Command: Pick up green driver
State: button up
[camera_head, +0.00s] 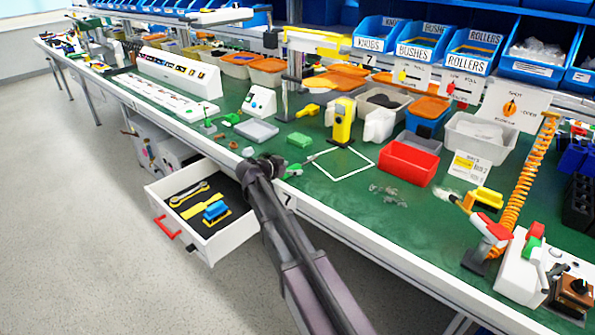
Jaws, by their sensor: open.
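A tool with a green handle (293,170) lies at the front edge of the green workbench (335,198). A thin pale shaft seems to run from the handle up and to the right; it looks like the green driver. My gripper (262,166) is the dark end of my arm, just left of the green handle and over the bench's front edge. It is open with nothing seen in it, and a gap shows between it and the handle. Its fingers are small and hard to make out.
An open drawer (211,241) with yellow and blue tools juts out below the bench, left of my arm. A green block (300,140), a yellow device (342,122) and a red bin (409,163) stand behind. The white-outlined square (341,165) is empty.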

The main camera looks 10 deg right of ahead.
aim_at(292, 167)
dwell(0.4)
grip_shut()
jog(key=shift+r, duration=0.15)
notch_tip(292, 167, up, 3)
jog(key=p, duration=0.3)
jog(key=shift+r+p, duration=0.2)
jog(key=shift+p, duration=0.1)
jog(key=s+a+r+p, duration=0.1)
jog(key=s+a, duration=0.7)
jog(key=s, duration=0.5)
jog(key=shift+s+a+r, duration=0.15)
jog(key=shift+s+a, duration=0.05)
jog(key=shift+s, duration=0.15)
jog(key=shift+r, duration=0.1)
